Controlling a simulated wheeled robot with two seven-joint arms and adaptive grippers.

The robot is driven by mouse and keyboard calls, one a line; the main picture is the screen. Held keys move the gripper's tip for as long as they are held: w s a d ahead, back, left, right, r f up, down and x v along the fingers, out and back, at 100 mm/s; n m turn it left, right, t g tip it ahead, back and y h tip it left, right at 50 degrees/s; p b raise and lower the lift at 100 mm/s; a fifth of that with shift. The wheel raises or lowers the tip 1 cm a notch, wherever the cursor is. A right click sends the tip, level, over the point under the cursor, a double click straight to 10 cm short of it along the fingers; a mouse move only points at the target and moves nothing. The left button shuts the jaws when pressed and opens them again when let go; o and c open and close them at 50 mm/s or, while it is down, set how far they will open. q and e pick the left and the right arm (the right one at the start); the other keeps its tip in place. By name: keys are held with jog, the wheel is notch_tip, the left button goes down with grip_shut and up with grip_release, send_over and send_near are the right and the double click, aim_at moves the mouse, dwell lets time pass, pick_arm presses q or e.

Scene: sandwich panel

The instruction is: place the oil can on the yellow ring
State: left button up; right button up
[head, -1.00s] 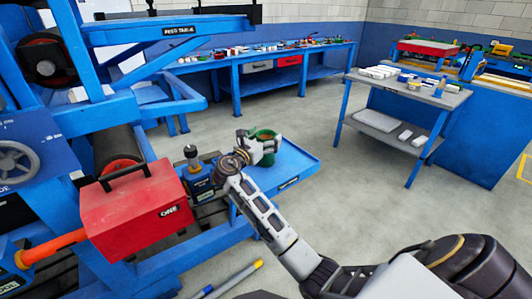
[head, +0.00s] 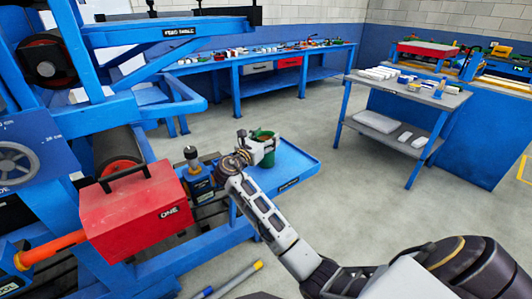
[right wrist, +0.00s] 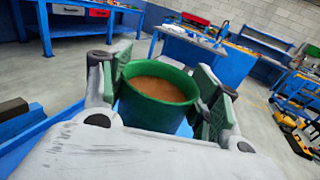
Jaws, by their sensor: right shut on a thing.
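The oil can (head: 265,157) is a green, open-topped can with brown contents, upright at the blue tray (head: 300,163) beside the machine. It also fills the middle of the right wrist view (right wrist: 157,95). My right gripper (head: 259,140) is shut on it, with one finger on each side; it shows in the right wrist view too (right wrist: 160,92). The can's base is hidden, so I cannot tell whether it touches the tray. I see no yellow ring. My left gripper is not in view.
A red box (head: 137,210) marked ONE and a small blue bottle-like device (head: 197,178) stand left of the can. A grey table (head: 405,90) with parts stands at the right. A long blue bench (head: 260,65) lies behind. The floor between is clear.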

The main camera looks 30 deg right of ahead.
jog(key=c, duration=0.4)
jog(key=shift+c, duration=1.1)
jog(key=shift+r, duration=0.1)
jog(key=shift+r+p, duration=0.3)
jog(key=shift+r, duration=0.75)
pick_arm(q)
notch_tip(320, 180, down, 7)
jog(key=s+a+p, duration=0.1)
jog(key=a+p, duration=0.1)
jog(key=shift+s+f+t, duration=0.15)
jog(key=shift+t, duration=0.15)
pick_arm(e)
notch_tip(320, 180, up, 8)
jog(key=shift+f, duration=0.1)
